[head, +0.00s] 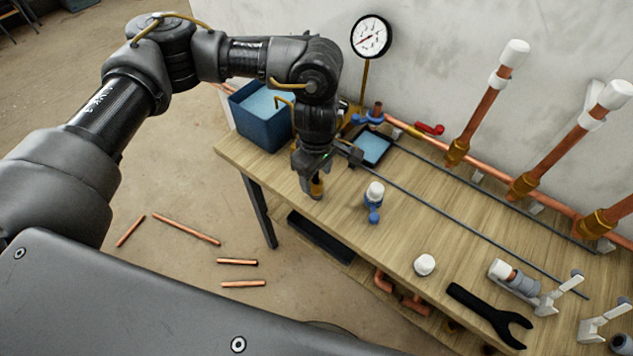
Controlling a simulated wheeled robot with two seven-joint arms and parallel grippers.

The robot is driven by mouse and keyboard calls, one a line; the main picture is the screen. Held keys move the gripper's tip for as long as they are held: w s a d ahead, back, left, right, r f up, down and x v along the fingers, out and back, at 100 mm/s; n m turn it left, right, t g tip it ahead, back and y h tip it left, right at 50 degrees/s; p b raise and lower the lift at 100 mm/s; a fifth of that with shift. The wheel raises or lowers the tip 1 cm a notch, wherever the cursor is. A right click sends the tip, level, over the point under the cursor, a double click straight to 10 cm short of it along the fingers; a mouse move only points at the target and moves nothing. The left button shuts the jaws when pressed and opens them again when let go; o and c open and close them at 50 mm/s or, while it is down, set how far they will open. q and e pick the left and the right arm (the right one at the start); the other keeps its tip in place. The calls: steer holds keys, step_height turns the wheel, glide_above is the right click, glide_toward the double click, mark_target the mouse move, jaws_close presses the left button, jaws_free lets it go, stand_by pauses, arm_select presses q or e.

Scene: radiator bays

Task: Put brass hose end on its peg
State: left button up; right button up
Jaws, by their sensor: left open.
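My left gripper (315,177) points down over the near left part of the wooden bench. It is open. A small brass-coloured piece (317,188), which looks like the brass hose end, shows upright right at its fingertips. The gripper hides part of it, and I cannot tell whether the fingers touch it. I cannot clearly make out its peg; a white upright holder (561,294) stands at the bench's right end. My right gripper is out of view.
On the bench (400,222) are a white-capped blue valve (374,196), a white cap (424,265), a black wrench (490,315) and a shallow tray (372,148). A blue bin (262,115) is at the left. Copper pipes (485,108) rise at the wall.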

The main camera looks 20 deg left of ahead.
arm_select(q)
step_height(320, 180, up, 7)
steer(key=shift+f+b, duration=0.1)
steer(key=shift+b, duration=0.3)
